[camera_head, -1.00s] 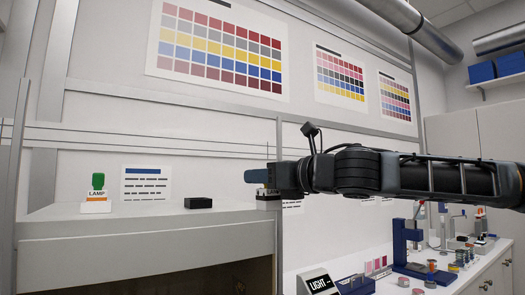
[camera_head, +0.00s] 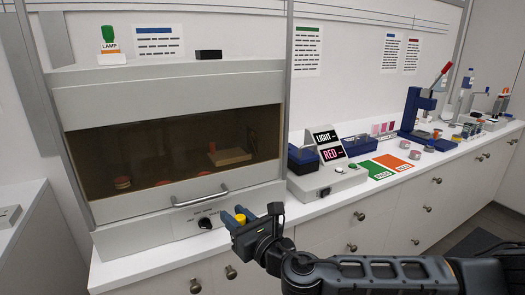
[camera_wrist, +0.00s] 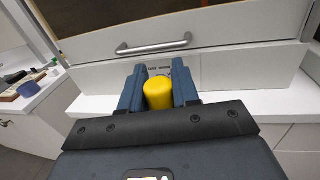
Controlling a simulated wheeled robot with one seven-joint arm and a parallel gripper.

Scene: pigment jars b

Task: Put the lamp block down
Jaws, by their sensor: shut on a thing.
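My gripper (camera_head: 240,214) is shut on a yellow cylinder (camera_wrist: 159,93), held between its two blue fingers in the wrist view. The cylinder also shows in the head view (camera_head: 240,218). My gripper is in front of the cabinet's lower front, near the counter edge. A black block (camera_head: 208,54) lies on the cabinet top, apart from my gripper. A green lamp (camera_head: 109,34) stands left of it on a base marked LAMP (camera_head: 112,55). I cannot tell from the frames which thing is the lamp block.
The cabinet (camera_head: 170,90) has a dark window and a bar handle (camera_head: 201,197). A control box (camera_head: 325,180), a green mat (camera_head: 369,170) and an orange mat (camera_head: 393,162) lie on the counter to the right. A blue stand (camera_head: 413,110) is behind.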

